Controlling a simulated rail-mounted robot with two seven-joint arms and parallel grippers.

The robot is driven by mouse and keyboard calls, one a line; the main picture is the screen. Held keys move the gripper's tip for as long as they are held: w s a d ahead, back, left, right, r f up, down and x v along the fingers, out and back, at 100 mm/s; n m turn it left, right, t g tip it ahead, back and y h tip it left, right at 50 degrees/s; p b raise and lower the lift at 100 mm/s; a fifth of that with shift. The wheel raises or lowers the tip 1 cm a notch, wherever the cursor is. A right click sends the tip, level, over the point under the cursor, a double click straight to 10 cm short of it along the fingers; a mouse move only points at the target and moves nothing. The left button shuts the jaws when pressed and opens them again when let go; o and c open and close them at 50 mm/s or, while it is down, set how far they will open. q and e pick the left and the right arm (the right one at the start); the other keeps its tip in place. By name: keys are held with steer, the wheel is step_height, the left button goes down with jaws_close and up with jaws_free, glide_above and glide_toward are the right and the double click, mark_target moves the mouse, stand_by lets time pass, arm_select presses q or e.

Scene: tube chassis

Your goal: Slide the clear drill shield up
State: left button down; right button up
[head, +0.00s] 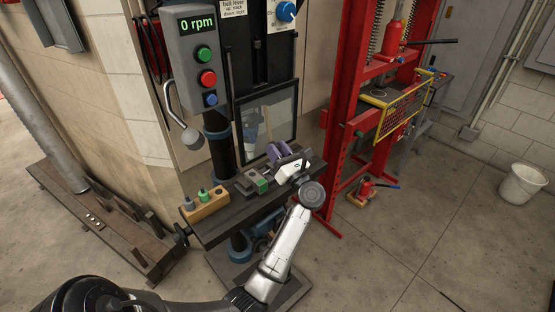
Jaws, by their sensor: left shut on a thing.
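The clear drill shield (270,118) is a transparent pane in a dark frame, hanging at the front of the drill press just above its table. My left gripper (284,158) is at the lower right edge of the shield, above the table. It is shut on the shield's lower edge, though its fingertips are small and partly hidden by the wrist. A purple part (279,150) shows right beside the fingers. My right gripper is not in view.
The control box (197,60) reads 0 rpm. A red press (340,110) stands to the right. A white bucket (522,184) is on open floor.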

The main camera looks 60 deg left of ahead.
mark_target(271, 115)
arm_select(q)
step_height(271, 115, up, 9)
steer(key=p, duration=0.3)
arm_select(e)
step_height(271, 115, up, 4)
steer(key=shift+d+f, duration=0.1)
arm_select(q)
steer(key=c, duration=0.8)
jaws_free()
steer(key=shift+f, duration=0.1)
steer(key=shift+c, duration=0.2)
steer(key=shift+w+d+f, duration=0.1)
steer(key=shift+d+f, duration=0.15)
steer(key=shift+d, duration=0.25)
steer(key=b+v, duration=0.1)
steer(key=v, duration=1.1)
steer(key=shift+d+b, duration=0.35)
steer(key=shift+d, duration=0.05)
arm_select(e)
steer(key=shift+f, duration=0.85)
arm_select(q)
steer(key=shift+f, duration=0.1)
